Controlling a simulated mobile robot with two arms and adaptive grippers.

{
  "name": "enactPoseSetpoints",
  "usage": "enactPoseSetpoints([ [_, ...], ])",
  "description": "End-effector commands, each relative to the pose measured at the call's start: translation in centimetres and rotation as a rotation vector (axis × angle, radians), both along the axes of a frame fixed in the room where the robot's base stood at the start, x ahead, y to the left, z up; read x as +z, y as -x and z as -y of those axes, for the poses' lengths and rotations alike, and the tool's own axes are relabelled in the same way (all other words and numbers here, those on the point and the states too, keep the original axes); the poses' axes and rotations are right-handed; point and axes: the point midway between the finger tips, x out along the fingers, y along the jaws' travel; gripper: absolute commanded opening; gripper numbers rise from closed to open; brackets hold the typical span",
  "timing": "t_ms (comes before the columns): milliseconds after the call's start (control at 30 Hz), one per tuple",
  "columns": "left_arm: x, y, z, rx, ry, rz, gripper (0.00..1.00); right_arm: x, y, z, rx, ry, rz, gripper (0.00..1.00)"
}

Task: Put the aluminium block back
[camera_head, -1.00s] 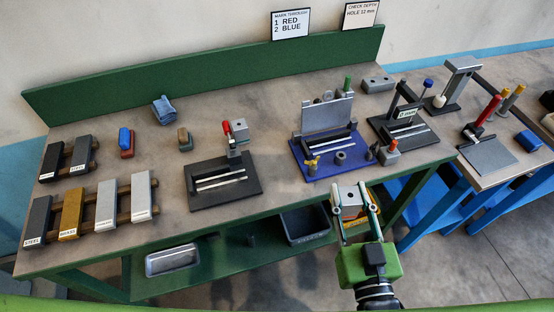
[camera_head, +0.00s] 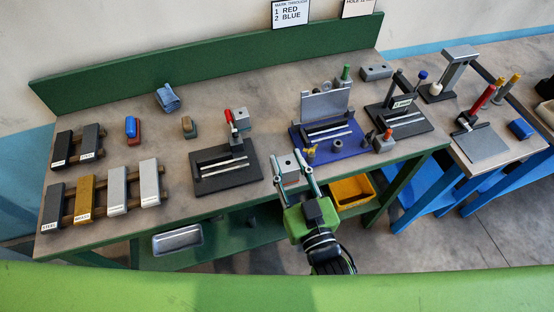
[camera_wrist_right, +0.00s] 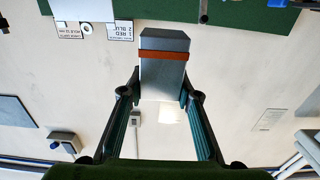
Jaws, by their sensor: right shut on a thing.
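In the right wrist view the held block (camera_wrist_right: 163,78) sits between the fingers and shows a red-brown band. I cannot read any marking on it. The front rack (camera_head: 133,196) at the left of the bench carries a black, a brass-coloured and two pale bars, with small labels on their ends. A rear rack (camera_head: 99,154) carries a black and a grey bar. My left gripper is not in view.
A black slotted fixture (camera_head: 228,180) with a red-handled clamp stands between the racks and a blue fixture (camera_head: 318,152). A blue-and-red item (camera_head: 131,128), a brush-like item (camera_head: 189,128) and a blue cloth (camera_head: 167,98) lie behind. A yellow bin (camera_head: 352,190) is below the bench.

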Motion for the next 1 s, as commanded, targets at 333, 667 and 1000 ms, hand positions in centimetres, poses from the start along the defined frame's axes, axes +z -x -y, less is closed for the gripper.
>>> enactPoseSetpoints([
  [333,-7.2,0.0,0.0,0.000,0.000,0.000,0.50,-5.2,-7.4,-1.7,0.000,-0.002,0.006,0.00],
  [667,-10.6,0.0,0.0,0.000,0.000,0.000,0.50,-7.8,-10.1,-2.4,0.000,-0.002,0.005,0.00],
  [1000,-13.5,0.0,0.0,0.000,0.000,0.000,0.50,-10.3,-11.0,-2.6,0.000,-0.001,0.003,0.00],
])
